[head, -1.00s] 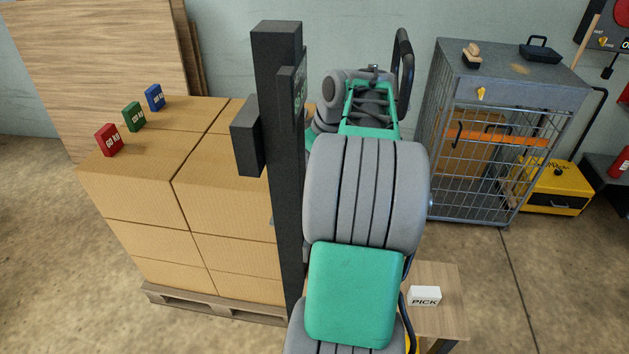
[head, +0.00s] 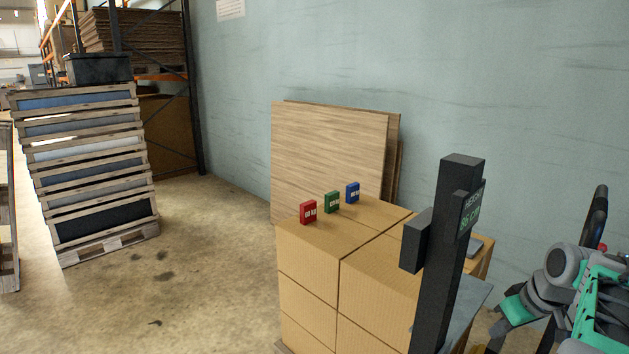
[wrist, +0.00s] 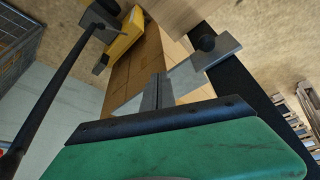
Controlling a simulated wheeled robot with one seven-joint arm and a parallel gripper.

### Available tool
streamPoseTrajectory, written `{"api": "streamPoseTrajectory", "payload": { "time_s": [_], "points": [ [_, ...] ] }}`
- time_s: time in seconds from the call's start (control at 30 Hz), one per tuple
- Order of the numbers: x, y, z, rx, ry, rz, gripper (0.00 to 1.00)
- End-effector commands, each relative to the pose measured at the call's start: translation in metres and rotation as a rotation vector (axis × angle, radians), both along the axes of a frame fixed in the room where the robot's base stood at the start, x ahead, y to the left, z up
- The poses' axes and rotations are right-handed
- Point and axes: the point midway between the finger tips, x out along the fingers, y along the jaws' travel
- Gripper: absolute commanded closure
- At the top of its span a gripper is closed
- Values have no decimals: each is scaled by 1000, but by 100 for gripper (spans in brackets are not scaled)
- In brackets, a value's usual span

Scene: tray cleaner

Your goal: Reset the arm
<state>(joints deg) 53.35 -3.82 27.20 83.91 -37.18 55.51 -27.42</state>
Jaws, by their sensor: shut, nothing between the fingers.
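My gripper (wrist: 158,90) shows in the wrist view as grey metal fingers, shut and empty, beyond a dark bar and my green wrist housing. Behind the fingers in that view are brown cardboard boxes (wrist: 121,76). In the head view my green and grey arm (head: 598,290) is at the lower right edge, partly cut off by the frame. I cannot make out the fingers there.
A stack of cardboard boxes (head: 308,290) carries a red (head: 308,212), a green (head: 332,202) and a blue block (head: 352,193). A dark post (head: 447,260) stands in front. Stacked crates (head: 95,180) are at left. Floor between is clear.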

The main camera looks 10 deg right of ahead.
Motion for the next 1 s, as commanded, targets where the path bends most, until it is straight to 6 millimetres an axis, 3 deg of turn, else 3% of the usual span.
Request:
{"api": "streamPoseTrajectory", "payload": {
  "time_s": [0.23,0.47,0.67,0.87,1.0],
  "points": [
    [-4,-13,-2,53,9,-197,100],
    [-36,-10,-49,147,106,-444,100],
    [-84,10,-89,206,218,-678,100],
    [-122,65,-101,184,307,-801,100],
    [-139,133,-93,105,331,-731,100]
  ]
}}
